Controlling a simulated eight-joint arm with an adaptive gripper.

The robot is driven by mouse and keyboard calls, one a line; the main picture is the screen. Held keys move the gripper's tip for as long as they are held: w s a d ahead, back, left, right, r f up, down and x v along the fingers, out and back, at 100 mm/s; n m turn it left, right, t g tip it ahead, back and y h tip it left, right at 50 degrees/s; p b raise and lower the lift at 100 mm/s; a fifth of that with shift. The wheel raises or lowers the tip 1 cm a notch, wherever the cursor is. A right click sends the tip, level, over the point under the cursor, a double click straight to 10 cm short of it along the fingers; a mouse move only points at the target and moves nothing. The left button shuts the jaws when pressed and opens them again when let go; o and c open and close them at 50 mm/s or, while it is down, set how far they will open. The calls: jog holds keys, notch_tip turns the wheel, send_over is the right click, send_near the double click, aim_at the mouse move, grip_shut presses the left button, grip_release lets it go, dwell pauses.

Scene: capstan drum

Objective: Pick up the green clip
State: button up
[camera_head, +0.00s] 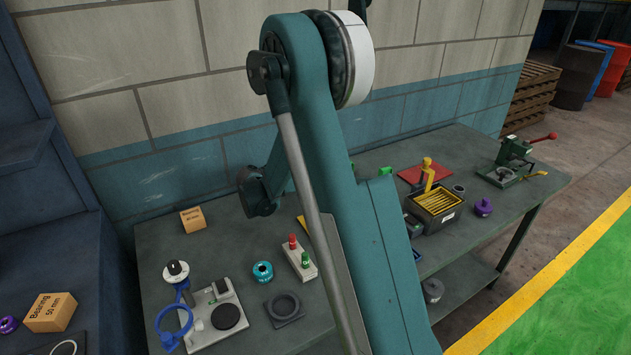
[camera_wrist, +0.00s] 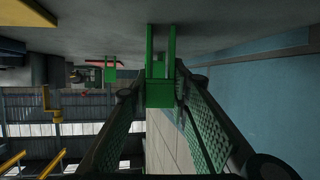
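A green clip (camera_wrist: 160,95) is in the middle of the wrist view, a block with two upright-looking prongs that overlap the grey bench top in the picture. The fingers of my gripper (camera_wrist: 161,85) stand on either side of its block, their tips very close to its sides. I cannot tell whether they touch or press on it. A second green piece (camera_wrist: 109,70) shows farther off at the left. In the head view my arm hides the gripper; small green pieces show on the bench right of the arm, one of them whole (camera_head: 385,171).
The wall (camera_wrist: 250,95) is close on the right in the wrist view. In the head view, a yellow-slotted box (camera_head: 436,208), a red plate (camera_head: 425,173), a purple knob (camera_head: 483,207) and a green press (camera_head: 515,160) stand right of my arm. Several fixtures stand at left.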

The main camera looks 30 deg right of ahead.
dwell(0.3)
jog(key=shift+r+p, duration=1.25)
jog(key=shift+r, duration=3.8)
jog(key=shift+d, duration=0.1)
jog(key=shift+d, duration=0.65)
jog(key=s+d+m+g, duration=0.2)
jog(key=s+d, duration=0.1)
jog(key=d, duration=1.2)
jog(key=s+d+m+g+p, duration=0.1)
jog(key=s+d+m+g, duration=0.1)
jog(key=d, duration=1.2)
jog(key=s+d+r+m+g+y, duration=0.1)
jog(key=s+d+m+g, duration=0.2)
jog(key=d, duration=1.2)
jog(key=s+g, duration=0.1)
jog(key=s, duration=0.1)
jog(key=shift+s+d+p, duration=0.3)
jog(key=shift+d+p, duration=0.05)
jog(key=shift+p, duration=0.05)
notch_tip(320, 180, down, 6)
jog(key=b, duration=0.1)
jog(key=shift+f, duration=0.15)
